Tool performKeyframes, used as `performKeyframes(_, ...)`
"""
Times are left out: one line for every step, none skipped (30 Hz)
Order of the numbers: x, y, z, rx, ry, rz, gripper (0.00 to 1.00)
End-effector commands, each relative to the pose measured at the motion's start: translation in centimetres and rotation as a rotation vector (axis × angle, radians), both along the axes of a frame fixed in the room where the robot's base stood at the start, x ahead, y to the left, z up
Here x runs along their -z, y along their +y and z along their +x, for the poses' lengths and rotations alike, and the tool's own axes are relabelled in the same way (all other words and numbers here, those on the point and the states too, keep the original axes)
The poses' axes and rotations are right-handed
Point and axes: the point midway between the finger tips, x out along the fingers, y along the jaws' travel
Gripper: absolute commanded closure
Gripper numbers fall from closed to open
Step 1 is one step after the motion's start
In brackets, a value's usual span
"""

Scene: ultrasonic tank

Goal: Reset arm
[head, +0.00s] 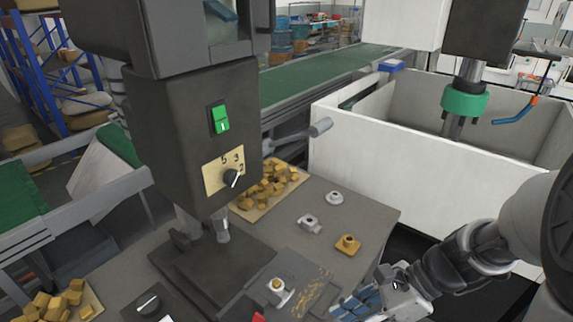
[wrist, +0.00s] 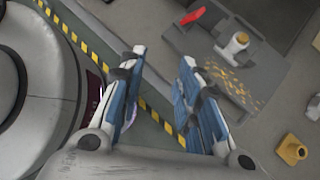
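My gripper (head: 357,301) is at the bottom of the head view, low beside the front right edge of the grey worktable (head: 376,212). My grey arm comes in from the right. In the wrist view, the two blue fingers of my gripper (wrist: 162,56) stand apart with nothing between them. Below the gap are the floor and a yellow-black striped edge (wrist: 90,47).
A dark press machine (head: 190,125) stands on the table. A metal fitting (head: 279,291), two grey parts (head: 309,223) (head: 335,198) and a brass part (head: 347,244) lie near my gripper. A white tank (head: 400,165) stands behind. Brown blocks (head: 268,185) fill a tray.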

Motion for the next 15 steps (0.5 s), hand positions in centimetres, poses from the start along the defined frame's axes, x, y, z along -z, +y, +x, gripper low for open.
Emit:
performKeyframes(-1.3,0.4,-0.9,-0.120,-0.093,-0.067,0.69)
performKeyframes(-1.8,0.5,-1.4,-0.195,-0.145,-0.107,0.69)
performKeyframes(-2.5,0.6,-2.1,-0.294,-0.214,-0.159,0.69)
performKeyframes(-3.0,0.6,-2.6,-0.369,-0.265,-0.198,0.69)
performKeyframes(-3.5,0.5,-3.1,-0.442,-0.316,-0.237,0.69)
performKeyframes(-4.2,0.5,-3.7,-0.542,-0.383,-0.288,0.69)
performKeyframes(-4.7,0.4,-4.2,-0.617,-0.432,-0.328,0.69)
performKeyframes(-5.2,0.3,-4.6,-0.692,-0.481,-0.367,0.69)
performKeyframes(-5.9,0.1,-5.0,-0.791,-0.546,-0.419,0.69)
performKeyframes(-6.4,-0.1,-5.4,-0.865,-0.592,-0.459,0.69)
performKeyframes(-6.9,-0.2,-5.7,-0.936,-0.638,-0.500,0.69)
performKeyframes(-7.5,-0.5,-6.1,-1.030,-0.694,-0.552,0.69)
performKeyframes(-8.0,-0.7,-6.3,-1.097,-0.734,-0.590,0.69)
performKeyframes(-8.4,-0.9,-6.5,-1.158,-0.772,-0.627,0.69)
performKeyframes(-9.0,-1.1,-6.8,-1.236,-0.815,-0.670,0.69)
